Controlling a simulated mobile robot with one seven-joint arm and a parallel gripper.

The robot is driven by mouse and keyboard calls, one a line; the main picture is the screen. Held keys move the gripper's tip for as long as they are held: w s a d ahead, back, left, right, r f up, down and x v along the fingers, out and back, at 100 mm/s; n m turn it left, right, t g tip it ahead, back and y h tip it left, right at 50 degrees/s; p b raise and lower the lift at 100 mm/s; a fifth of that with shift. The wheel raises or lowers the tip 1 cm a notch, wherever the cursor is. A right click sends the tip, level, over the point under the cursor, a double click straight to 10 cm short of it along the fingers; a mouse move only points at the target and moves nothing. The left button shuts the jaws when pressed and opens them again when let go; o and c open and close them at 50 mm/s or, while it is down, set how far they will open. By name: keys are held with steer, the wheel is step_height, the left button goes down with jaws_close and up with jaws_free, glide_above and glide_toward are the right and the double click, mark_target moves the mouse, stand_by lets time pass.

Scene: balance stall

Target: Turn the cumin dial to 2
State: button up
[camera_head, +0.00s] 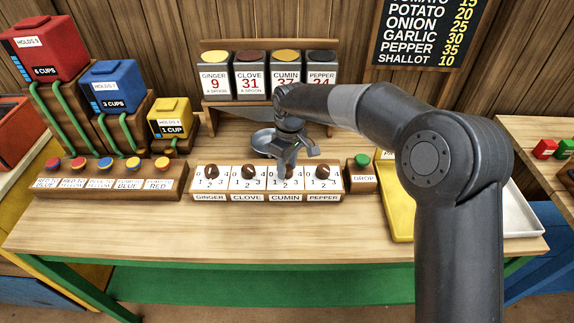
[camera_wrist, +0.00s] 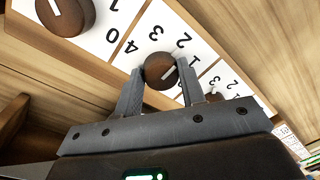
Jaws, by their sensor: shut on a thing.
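The brown round cumin dial (camera_wrist: 160,67) sits on a white face with numbers; its CUMIN label (camera_head: 285,197) shows below it in the head view. My gripper (camera_head: 286,166) reaches down onto this dial and mostly covers it in the head view. In the wrist view my gripper's fingers (camera_wrist: 160,92) are shut on the dial, one on each side.
The pepper dial (camera_head: 322,172) and the clove dial (camera_head: 248,171) stand close on either side; the ginger dial (camera_head: 211,171) is further left. A DROP button (camera_head: 361,161) and a yellow tray (camera_head: 399,205) are to the right.

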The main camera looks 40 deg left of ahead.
mark_target(289, 166)
stand_by(0.4)
steer(key=o, duration=1)
steer(key=shift+r, duration=0.1)
steer(key=r, duration=0.7)
steer(key=w+r, duration=0.1)
steer(key=r, duration=0.2)
steer(key=shift+a+r, duration=0.1)
steer(key=shift+r, duration=0.2)
